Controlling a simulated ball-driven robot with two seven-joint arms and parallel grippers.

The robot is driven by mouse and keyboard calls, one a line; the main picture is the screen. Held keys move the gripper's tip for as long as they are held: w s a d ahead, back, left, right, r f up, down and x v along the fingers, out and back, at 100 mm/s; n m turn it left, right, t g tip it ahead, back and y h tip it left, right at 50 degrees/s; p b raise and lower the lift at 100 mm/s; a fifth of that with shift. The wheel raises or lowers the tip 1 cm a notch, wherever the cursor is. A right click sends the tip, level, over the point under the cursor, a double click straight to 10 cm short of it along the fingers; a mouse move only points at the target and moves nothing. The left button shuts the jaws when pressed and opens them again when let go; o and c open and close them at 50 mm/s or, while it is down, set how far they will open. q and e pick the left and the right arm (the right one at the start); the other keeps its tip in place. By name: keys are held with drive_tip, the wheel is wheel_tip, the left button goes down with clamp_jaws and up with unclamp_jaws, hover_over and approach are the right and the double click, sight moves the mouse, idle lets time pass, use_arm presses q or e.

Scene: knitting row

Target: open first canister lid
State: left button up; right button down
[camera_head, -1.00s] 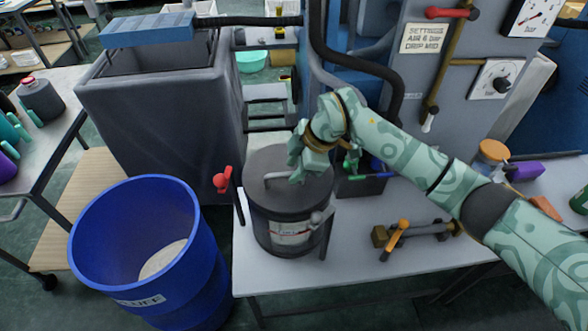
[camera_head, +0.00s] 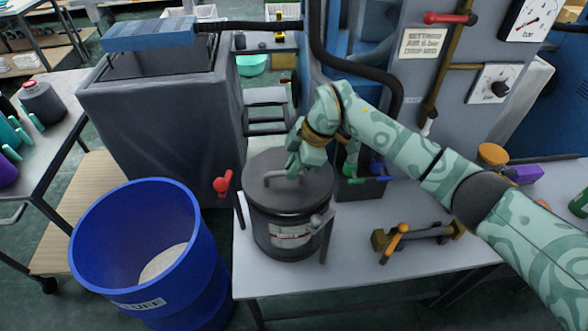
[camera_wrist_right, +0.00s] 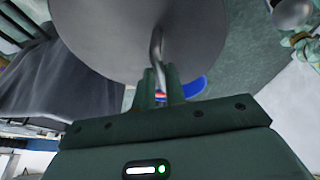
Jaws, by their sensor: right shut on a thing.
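The dark grey canister (camera_head: 262,232) stands at the front left of the table, with a white label on its side. Its round grey lid (camera_head: 300,200) is over its mouth; I cannot tell whether there is a gap under it. A bent metal handle (camera_head: 273,178) is on the lid. My right gripper (camera_head: 293,172) is above the lid at this handle. In the right wrist view my right gripper (camera_wrist_right: 160,85) is shut on the handle (camera_wrist_right: 156,50), with the lid (camera_wrist_right: 110,30) beyond. My left gripper is not in view.
A red-knobbed lever (camera_head: 222,184) and a grey-knobbed one (camera_head: 318,222) flank the canister. A blue bin (camera_head: 205,262) stands left of the table (camera_head: 290,283). A caddy (camera_head: 358,188) is behind the canister; an orange-handled tool (camera_head: 398,238) lies to the right.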

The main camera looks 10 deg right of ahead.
drive_tip(key=w+r+g+b, duration=0.1)
drive_tip(key=w+r+b, duration=0.2)
drive_tip(key=w+r, duration=0.3)
drive_tip(key=shift+d+r+g, duration=0.15)
drive_tip(key=shift+r+g, duration=0.15)
idle(0.4)
